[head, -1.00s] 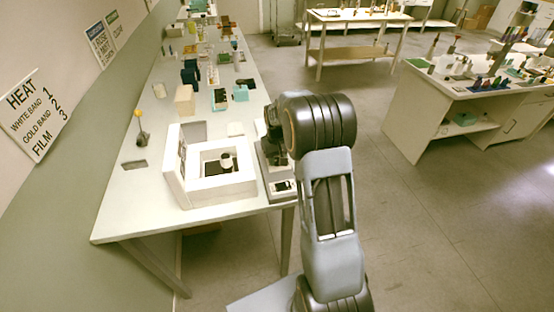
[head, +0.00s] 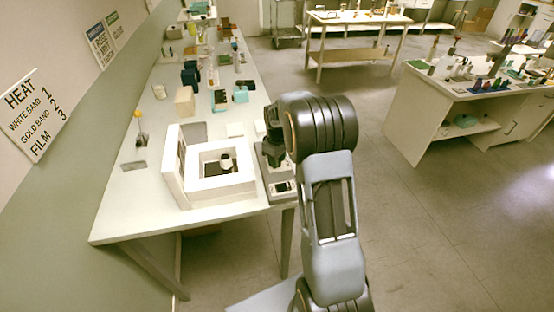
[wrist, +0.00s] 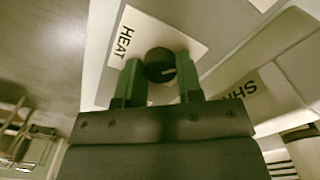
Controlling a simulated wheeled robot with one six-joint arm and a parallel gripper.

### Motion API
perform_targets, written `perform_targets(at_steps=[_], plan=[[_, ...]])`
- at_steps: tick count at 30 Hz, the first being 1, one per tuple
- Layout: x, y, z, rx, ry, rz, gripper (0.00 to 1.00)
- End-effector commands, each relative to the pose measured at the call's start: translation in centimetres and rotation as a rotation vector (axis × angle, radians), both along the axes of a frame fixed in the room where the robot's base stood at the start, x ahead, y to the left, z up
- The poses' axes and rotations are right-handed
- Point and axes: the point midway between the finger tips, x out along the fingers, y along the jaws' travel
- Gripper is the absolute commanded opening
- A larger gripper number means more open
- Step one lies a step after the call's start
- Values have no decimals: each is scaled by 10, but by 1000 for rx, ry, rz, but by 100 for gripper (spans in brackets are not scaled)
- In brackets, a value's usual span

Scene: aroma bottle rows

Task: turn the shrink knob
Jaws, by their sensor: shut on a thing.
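A round black knob (wrist: 160,65) with a pale pointer mark sits on a white plate (wrist: 188,42) marked HEAT in the wrist view. My gripper (wrist: 159,80) has its two green fingers on either side of the knob and is shut on it. In the head view, the grey device (head: 279,186) at the table's right edge is partly covered by my arm, and the knob cannot be made out there.
A wall sign (head: 33,114) reads HEAT, white band, gold band, film. Several small items stand farther back on the table (head: 130,208).

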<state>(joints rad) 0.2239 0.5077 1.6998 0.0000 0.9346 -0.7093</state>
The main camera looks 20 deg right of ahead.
Motion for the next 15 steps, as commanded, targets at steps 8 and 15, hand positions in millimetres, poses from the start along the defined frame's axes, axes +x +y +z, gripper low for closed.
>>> perform_targets(at_steps=[8,15], plan=[[1,0,1,0,-4,8,10],[1,0,1,-1,-3,7,42]])
